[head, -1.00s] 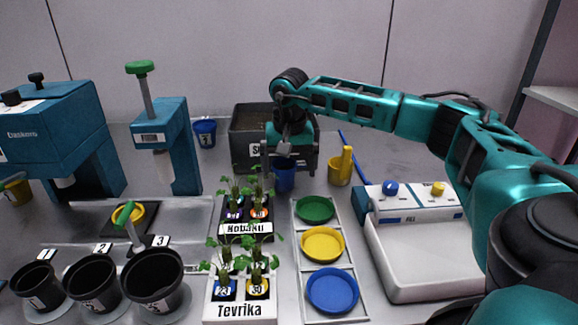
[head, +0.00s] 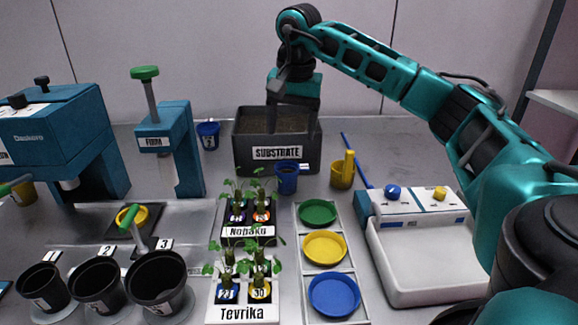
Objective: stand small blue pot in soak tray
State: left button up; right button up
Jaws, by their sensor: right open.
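A small blue pot (head: 287,180) stands upright on the bench, just in front of the dark substrate bin (head: 276,153). Its inside looks dark. A second small blue pot (head: 208,136) with a white label stands at the back, left of the bin. A white tray (head: 430,265) with a blue knob and a yellow knob on its back panel lies at the right; it looks like the soak tray, and its basin is empty. My right gripper (head: 293,123) is open and empty, above the front of the bin and apart from the pot below. My left gripper is not in view.
Green, yellow and blue saucers (head: 333,294) line a rack in front. Seedling racks (head: 244,313) and black pots (head: 156,282) fill the left front. Bare bench shows at the back right.

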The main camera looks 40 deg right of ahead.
aim_at(283, 176)
jog(key=m+y+b, duration=0.1)
jog(key=m, duration=0.5)
jog(key=d+f+m+t+y+b, duration=0.1)
jog(key=m+b, duration=0.1)
jog(key=m, duration=0.4)
jog(key=d+m+t+y+b, duration=0.1)
jog(key=m, duration=0.5)
jog(key=shift+s+f, duration=0.1)
jog(key=shift+f, duration=0.25)
jog(key=shift+f+m, duration=0.15)
jog(key=shift+m, duration=0.25)
jog(key=b+x, duration=0.2)
jog(key=x, duration=0.5)
jog(key=shift+f, duration=0.1)
jog(key=f, duration=0.1)
jog(key=f+b, duration=0.1)
jog(key=f, duration=0.3)
jog(key=shift+w+a, duration=0.2)
jog(key=shift+w, duration=0.1)
jog(key=shift+w+a+f, duration=0.1)
jog(key=shift+f, duration=0.1)
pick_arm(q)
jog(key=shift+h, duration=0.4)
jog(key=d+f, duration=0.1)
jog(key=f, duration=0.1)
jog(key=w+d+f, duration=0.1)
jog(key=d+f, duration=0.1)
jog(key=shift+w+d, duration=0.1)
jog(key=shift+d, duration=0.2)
